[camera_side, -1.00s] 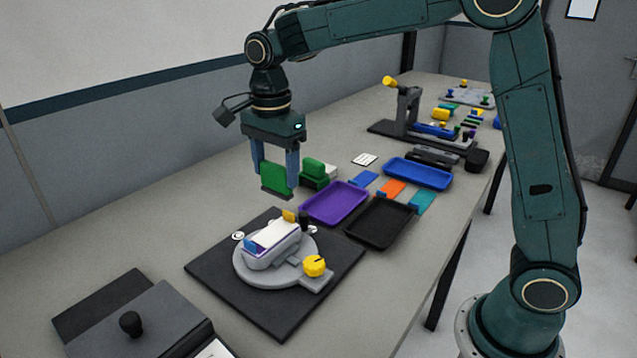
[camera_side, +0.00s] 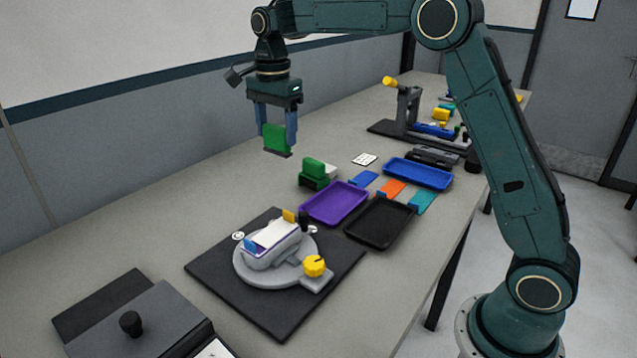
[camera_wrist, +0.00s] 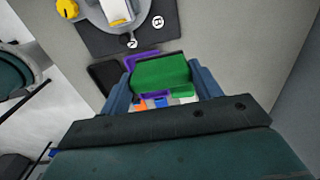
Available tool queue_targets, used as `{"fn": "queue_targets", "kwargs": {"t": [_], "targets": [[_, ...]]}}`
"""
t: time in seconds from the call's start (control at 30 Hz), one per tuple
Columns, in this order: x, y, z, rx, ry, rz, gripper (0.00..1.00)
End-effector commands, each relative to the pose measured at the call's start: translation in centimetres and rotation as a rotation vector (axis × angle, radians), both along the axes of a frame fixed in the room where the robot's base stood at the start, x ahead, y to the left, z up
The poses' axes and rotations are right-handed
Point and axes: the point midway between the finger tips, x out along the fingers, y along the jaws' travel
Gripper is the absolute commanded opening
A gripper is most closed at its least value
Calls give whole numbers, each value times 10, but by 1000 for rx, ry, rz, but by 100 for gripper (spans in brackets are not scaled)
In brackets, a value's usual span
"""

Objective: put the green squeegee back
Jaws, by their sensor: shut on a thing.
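My gripper (camera_side: 277,128) is shut on the green squeegee (camera_side: 276,138), a flat green block with a dark lower edge, and holds it upright in the air above the table. In the wrist view the squeegee (camera_wrist: 160,72) sits between the two blue fingers of my gripper (camera_wrist: 163,80). I cannot tell whether that is a holder. In the wrist view, part of something green shows below the held squeegee.
Purple (camera_side: 335,203), black (camera_side: 381,222) and blue (camera_side: 418,174) trays lie to the right. A grey fixture with a white-topped part (camera_side: 273,240) and yellow knob stands on a black mat (camera_side: 222,262). Orange (camera_side: 392,188) and teal sheets lie between trays. The table's wall side is clear.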

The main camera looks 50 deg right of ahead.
Motion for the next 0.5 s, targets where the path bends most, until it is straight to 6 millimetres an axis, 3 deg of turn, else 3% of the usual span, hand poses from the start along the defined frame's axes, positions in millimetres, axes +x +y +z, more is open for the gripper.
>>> {"fn": "queue_targets", "kwargs": {"t": [0.3,0.5], "targets": [[28,-63,14,0,-1,-4,42],[34,-85,18,0,-1,-1,42]]}}
